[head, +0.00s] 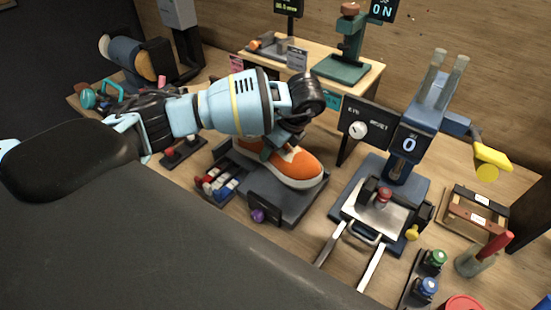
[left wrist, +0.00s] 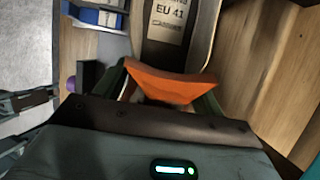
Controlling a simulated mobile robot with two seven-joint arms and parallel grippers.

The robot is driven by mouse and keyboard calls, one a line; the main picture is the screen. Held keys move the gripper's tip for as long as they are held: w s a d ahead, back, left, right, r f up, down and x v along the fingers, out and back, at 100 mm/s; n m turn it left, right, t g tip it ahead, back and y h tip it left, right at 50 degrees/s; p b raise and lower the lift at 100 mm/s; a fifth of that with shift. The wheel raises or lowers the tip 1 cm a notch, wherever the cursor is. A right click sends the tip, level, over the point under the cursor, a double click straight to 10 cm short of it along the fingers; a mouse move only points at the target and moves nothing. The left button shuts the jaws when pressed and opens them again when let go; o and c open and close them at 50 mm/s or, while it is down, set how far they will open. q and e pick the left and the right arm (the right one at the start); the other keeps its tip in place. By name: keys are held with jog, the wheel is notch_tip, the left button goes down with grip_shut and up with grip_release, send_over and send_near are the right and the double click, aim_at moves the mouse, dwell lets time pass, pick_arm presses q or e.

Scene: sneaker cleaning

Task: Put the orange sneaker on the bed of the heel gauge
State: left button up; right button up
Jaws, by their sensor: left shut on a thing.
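The orange sneaker (head: 297,166) with a pale sole lies over a dark grey bed (head: 300,204) with a purple knob (head: 257,215), seemingly the heel gauge. Its toe points to the right; my arm hides its rear part. I cannot tell whether the sole fully rests on the bed. My left gripper (head: 275,143) is over the sneaker. In the left wrist view its green fingers are shut on an orange part of the sneaker (left wrist: 170,86). Beyond it is a dark surface labelled EU 41 (left wrist: 168,28) with a pale rim. My right gripper is not in view.
A blue machine (head: 410,145) with a 0 display and a pale plate stands to the right. A dial panel (head: 370,130) is behind the sneaker. Small red, white and blue items (head: 218,182) lie left of the bed. A green press (head: 345,55) stands on a wooden stand.

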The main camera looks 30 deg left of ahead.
pick_arm(q)
jog(key=shift+f, duration=2.45)
jog(key=o, duration=1.6)
jog(key=shift+o, duration=0.2)
jog(key=v, duration=1.2)
